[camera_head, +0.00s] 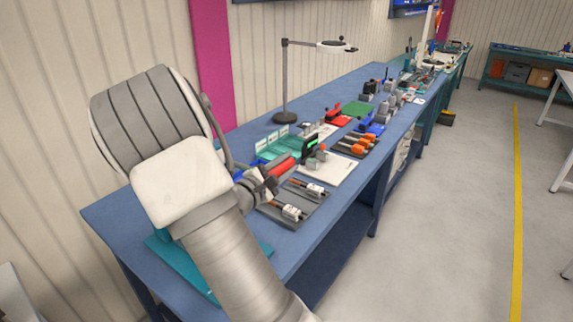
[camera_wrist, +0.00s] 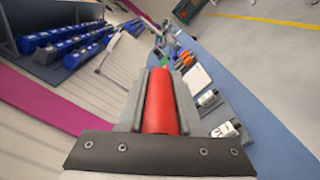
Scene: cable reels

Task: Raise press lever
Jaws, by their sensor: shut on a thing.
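A red cylindrical grip (camera_head: 281,167), which I take to be the press lever's handle, shows just beyond my gripper (camera_head: 267,182) over the workbench. In the wrist view the red grip (camera_wrist: 160,102) lies lengthwise between the two grey fingers of my gripper (camera_wrist: 163,80), which are shut on it. The rest of the lever and most of the press are hidden or too small to make out. A dark upright device with a green display (camera_head: 311,148) stands just right of the grip; I cannot tell whether it belongs to the press.
The blue bench (camera_head: 232,133) is crowded. A grey tray with white-and-orange tools (camera_head: 291,211) lies in front of the gripper, and a white board (camera_head: 340,172) lies to the right. A lamp (camera_head: 285,85) stands behind. The floor aisle on the right is clear.

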